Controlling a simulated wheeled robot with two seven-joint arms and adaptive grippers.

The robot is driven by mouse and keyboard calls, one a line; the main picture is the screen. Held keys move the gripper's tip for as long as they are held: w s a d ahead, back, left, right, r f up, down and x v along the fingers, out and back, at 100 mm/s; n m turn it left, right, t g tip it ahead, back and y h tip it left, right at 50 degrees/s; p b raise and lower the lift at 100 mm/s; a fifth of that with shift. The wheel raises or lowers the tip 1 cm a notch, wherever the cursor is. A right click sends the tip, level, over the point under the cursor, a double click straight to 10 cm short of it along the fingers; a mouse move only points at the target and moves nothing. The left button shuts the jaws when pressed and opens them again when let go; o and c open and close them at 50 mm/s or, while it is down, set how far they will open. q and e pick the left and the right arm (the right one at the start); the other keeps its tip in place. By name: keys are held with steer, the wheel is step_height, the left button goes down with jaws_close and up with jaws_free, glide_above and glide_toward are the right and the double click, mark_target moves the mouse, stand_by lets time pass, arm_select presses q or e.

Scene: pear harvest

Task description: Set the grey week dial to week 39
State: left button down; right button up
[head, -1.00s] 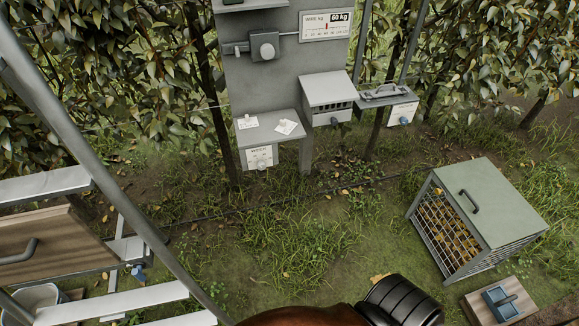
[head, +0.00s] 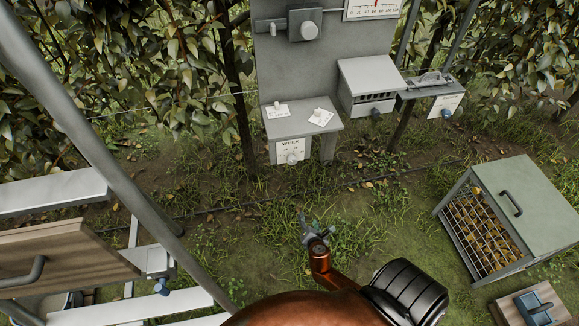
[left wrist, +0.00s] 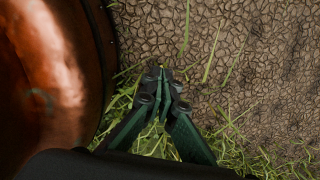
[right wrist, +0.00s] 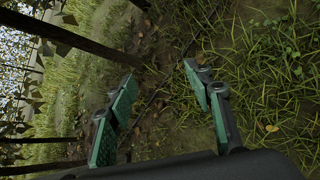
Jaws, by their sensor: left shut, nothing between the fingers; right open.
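The grey week dial (head: 291,158) is a small round knob on a white plate marked WEEK (head: 280,150), on the front of a small grey shelf box. Its setting is too small to read. My right gripper (head: 317,226) is over the grass in front of and below the dial, clearly apart from it. It is open and empty in the right wrist view (right wrist: 160,74), facing grass and soil. My left gripper is outside the head view. In the left wrist view (left wrist: 163,76) it is shut and empty, over cracked soil beside my orange body.
Two papers lie on the grey shelf (head: 330,127). A slotted grey box (head: 372,75) and a smaller box with a blue knob (head: 446,113) stand to its right. Grass between is free.

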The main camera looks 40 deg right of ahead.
steer(key=w+r+n+t+h+b, duration=0.15)
steer(key=w+r+n+t, duration=0.35)
steer(key=r, duration=0.9)
steer(key=n+h, duration=0.2)
glide_toward(293, 162)
steer(key=shift+t, duration=0.4)
steer(key=x, duration=0.5)
steer(key=b+x, duration=0.1)
steer(key=x, duration=0.1)
steer(key=shift+w+d+f, duration=0.25)
steer(key=shift+w, duration=0.05)
steer(key=shift+w+d, duration=0.3)
steer(key=shift+w, duration=0.1)
steer(key=c, duration=1.2)
arm_select(q)
steer(key=f, duration=0.1)
steer(key=w+f, duration=0.1)
steer(key=f, duration=0.1)
steer(key=shift+w+f, duration=0.2)
steer(key=shift+w, duration=0.2)
arm_select(e)
steer(key=shift+o, duration=0.2)
